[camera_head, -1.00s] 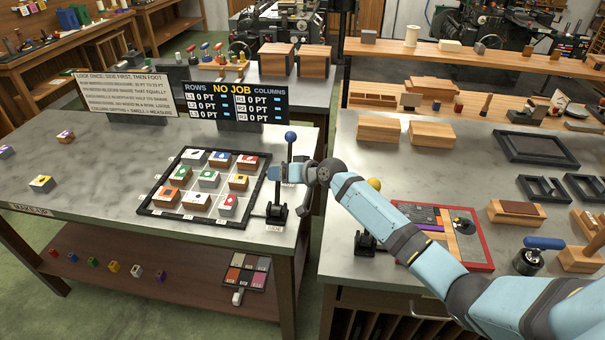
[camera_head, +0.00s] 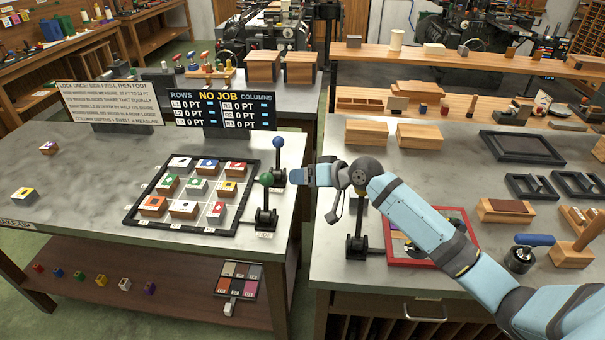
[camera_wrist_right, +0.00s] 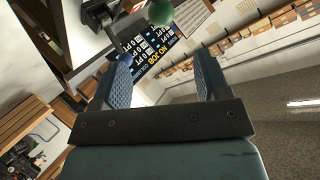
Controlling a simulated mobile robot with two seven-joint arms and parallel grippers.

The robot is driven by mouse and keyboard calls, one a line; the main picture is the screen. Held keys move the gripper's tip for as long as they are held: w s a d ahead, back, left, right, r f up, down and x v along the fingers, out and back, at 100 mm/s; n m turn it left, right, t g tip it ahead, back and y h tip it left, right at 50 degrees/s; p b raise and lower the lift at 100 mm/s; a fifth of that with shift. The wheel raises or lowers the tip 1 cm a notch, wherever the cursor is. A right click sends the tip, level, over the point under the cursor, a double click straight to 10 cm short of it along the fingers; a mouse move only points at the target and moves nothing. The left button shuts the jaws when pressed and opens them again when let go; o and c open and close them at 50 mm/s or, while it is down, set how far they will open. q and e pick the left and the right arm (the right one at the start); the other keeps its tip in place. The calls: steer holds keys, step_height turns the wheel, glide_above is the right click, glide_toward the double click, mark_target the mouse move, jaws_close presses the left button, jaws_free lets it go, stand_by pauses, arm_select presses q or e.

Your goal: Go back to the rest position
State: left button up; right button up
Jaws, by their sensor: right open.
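My right gripper (camera_head: 299,176) shows in the head view at the end of the blue arm that comes in from the right. It is above the gap between the two tables, just right of the lever with the green knob (camera_head: 266,179). In the right wrist view its two fingers (camera_wrist_right: 163,82) stand apart with nothing between them. The green knob (camera_wrist_right: 161,12) shows beyond the fingertips there, apart from them. A lever with a blue knob (camera_head: 278,142) stands behind the green one. My left gripper is in neither view.
A black frame (camera_head: 134,216) with several coloured blocks lies on the left table (camera_head: 60,172). The "NO JOB" board (camera_head: 222,108) stands behind it. On the right table, a red-edged tray (camera_head: 473,238) is partly hidden by my arm. Wooden blocks (camera_head: 420,137) sit farther back.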

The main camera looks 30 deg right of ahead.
steer(key=s+a+f+g, duration=0.1)
steer(key=s+a+f, duration=0.1)
steer(key=s, duration=0.3)
steer(key=s+a+f+n+g+h, duration=0.1)
steer(key=s+a+f, duration=0.1)
steer(key=s+f, duration=0.2)
steer(key=s+a+f+n+g, duration=0.1)
steer(key=s+a+f, duration=0.1)
steer(key=s, duration=0.4)
steer(key=shift+s+a+f+h, duration=0.2)
steer(key=shift+a+f+h, duration=0.2)
steer(key=shift+f, duration=0.15)
steer(key=s+d+g+h, duration=0.2)
steer(key=s+g+h, duration=0.25)
steer(key=s, duration=1.75)
steer(key=w+a+f+t+y+p, duration=0.1)
steer(key=w+a+f+t, duration=0.1)
steer(key=f, duration=0.4)
steer(key=w+a+f+n+t+y+p, duration=0.1)
steer(key=w+a+f+t, duration=0.2)
steer(key=a+f+t, duration=0.2)
steer(key=shift+w+f+n, duration=0.3)
steer(key=shift+f, duration=0.1)
